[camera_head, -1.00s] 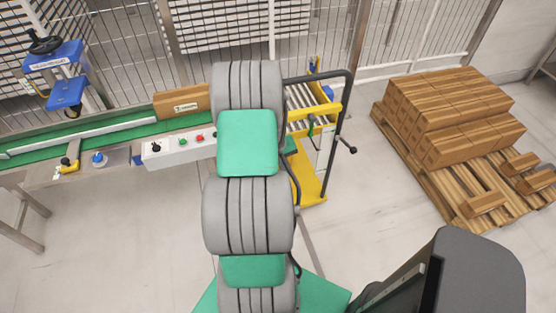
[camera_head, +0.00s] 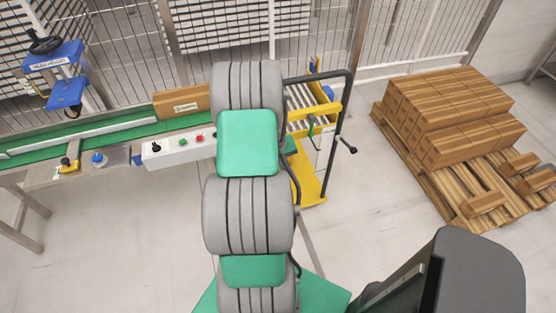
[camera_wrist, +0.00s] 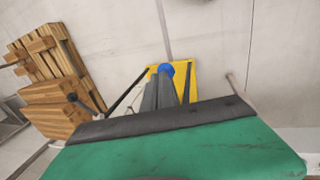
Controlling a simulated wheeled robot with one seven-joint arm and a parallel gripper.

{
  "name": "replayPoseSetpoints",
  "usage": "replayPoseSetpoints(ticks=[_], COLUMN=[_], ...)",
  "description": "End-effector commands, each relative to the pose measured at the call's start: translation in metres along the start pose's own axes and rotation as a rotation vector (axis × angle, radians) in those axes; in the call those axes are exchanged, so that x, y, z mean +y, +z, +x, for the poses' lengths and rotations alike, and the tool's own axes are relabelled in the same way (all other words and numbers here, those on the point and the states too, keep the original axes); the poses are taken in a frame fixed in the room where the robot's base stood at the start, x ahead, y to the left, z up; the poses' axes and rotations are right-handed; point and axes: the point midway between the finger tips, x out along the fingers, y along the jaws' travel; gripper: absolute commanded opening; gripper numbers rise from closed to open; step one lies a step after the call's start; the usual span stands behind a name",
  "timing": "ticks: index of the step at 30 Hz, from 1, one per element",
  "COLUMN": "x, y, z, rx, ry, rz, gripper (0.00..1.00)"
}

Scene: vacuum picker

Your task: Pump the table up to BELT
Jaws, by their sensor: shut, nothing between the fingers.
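The lift table (camera_head: 327,116) stands right of my arm in the head view, with a yellow frame, a roller top and a black push handle (camera_head: 346,90). A black-knobbed lever (camera_head: 349,149) sticks out at its right. A pale panel and a green part show at its side; I cannot read any marking. Its yellow base also shows in the wrist view (camera_wrist: 184,78). My gripper (camera_wrist: 161,90) shows there as dark grey fingers, close together and empty. A round blue part (camera_wrist: 166,69) appears at their tips; I cannot tell whether they touch. My arm hides the gripper in the head view.
The green belt conveyor (camera_head: 110,136) runs at the left, with a carton (camera_head: 181,101) on it and a control box (camera_head: 178,146) on its front. A pallet (camera_head: 452,190) of cartons stands at the right. A wire fence closes the back. Floor between table and pallet is clear.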

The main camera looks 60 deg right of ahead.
Motion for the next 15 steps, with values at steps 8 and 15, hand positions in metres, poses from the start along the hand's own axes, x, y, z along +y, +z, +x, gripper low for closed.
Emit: replayPoseSetpoints(ticks=[8,15], x=[-0.003,-0.007], y=[0.0,0.0], z=[0.011,0.028], rx=[-0.001,0.001], ry=[0.0,0.0], rz=[0.0,0.0], gripper=[0.0,0.0])
